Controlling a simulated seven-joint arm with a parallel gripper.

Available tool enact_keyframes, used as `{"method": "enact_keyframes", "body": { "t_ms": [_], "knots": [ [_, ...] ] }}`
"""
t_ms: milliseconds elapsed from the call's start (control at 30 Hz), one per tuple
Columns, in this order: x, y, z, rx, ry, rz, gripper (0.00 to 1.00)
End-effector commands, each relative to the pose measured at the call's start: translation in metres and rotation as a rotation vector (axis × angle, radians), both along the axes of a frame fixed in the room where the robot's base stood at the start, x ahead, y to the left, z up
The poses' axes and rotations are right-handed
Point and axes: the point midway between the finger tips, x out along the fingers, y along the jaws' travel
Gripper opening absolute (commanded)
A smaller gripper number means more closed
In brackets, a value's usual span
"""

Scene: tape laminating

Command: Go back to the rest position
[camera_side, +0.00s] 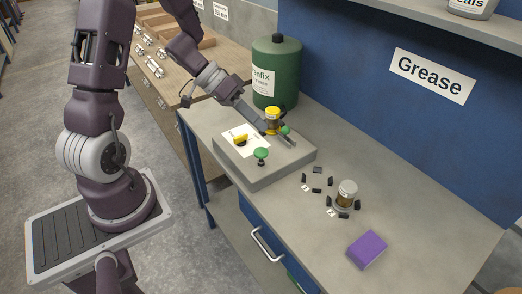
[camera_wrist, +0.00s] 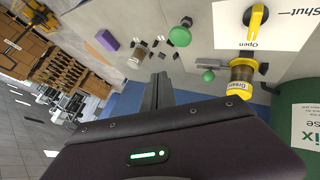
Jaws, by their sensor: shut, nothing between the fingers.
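My gripper (camera_side: 291,143) is shut and empty, held low over the grey raised block near the yellow-topped jar (camera_side: 272,121). In the wrist view my gripper (camera_wrist: 160,78) shows its two dark fingers together. The block (camera_side: 270,176) carries a yellow lever (camera_side: 240,139) on a white card and a green knob (camera_side: 261,153). In the wrist view the lever (camera_wrist: 256,22) points to "Open". A second green knob (camera_side: 285,130) shows just behind my fingers.
A large green canister (camera_side: 276,85) stands behind my gripper. A grey-lidded jar (camera_side: 347,192) stands among several small dark pieces on the bench (camera_side: 425,215). A purple block (camera_side: 366,250) lies at the front. The bench's right side is mostly clear. A shelf (camera_side: 440,15) hangs above.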

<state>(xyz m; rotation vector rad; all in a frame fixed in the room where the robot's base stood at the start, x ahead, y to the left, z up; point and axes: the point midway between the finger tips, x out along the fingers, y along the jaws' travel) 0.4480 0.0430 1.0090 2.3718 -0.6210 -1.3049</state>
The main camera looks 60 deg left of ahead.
Motion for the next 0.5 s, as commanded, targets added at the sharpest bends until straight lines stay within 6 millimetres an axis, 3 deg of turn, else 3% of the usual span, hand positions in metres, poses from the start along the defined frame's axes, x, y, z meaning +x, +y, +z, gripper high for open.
{"method": "enact_keyframes", "body": {
  "t_ms": [167,267,333,367,433,500],
  "knots": [
    [0.006,0.002,0.005,0.035,-0.027,0.011,0.0],
    [0.037,0.014,0.039,0.242,-0.175,0.101,0.0],
    [0.051,0.029,0.087,0.464,-0.294,0.222,0.0],
    [0.049,0.034,0.108,0.553,-0.322,0.282,0.0],
    [0.022,0.038,0.148,0.703,-0.321,0.404,0.0],
    [-0.026,0.026,0.167,0.763,-0.244,0.475,0.0]
  ]
}}
